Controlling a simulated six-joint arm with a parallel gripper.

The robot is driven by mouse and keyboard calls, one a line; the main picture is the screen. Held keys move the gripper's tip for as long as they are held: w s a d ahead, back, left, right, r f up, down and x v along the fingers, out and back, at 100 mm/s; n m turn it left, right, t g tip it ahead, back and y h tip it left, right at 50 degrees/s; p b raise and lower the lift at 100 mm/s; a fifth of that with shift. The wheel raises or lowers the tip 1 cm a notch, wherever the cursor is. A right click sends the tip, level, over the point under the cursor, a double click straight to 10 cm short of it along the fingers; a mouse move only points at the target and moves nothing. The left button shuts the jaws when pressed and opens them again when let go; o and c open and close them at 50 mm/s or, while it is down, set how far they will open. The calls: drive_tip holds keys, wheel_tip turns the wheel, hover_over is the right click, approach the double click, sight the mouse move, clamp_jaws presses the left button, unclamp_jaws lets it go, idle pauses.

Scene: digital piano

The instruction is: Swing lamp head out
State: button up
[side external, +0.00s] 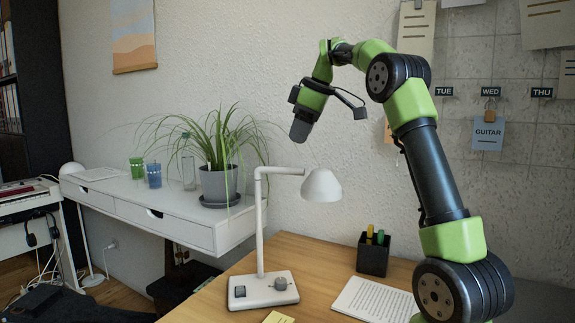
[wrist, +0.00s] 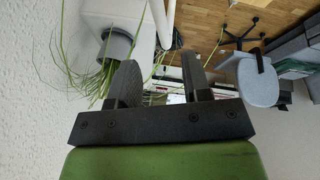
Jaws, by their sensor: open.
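The white desk lamp stands on the wooden desk in the side view, with a flat base (side external: 263,290), an upright post and a short horizontal arm. Its dome-shaped lamp head (side external: 322,186) hangs at the right end of that arm, facing down. My gripper (side external: 300,130) is above the lamp and a little left of the head, pointing down and clear of it. In the wrist view the two dark fingers (wrist: 162,84) are spread apart with nothing between them. The lamp head is not clearly visible in the wrist view.
A potted spider plant (side external: 219,184) stands on the white shelf desk (side external: 150,204) left of the lamp; its leaves reach towards the lamp. A black pen holder (side external: 374,254) and paper sheets (side external: 375,301) lie right of it. The wall is behind. A grey chair (wrist: 258,80) shows in the wrist view.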

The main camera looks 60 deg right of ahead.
drive_tip(key=x, duration=0.9)
drive_tip(key=shift+c, duration=0.3)
clamp_jaws()
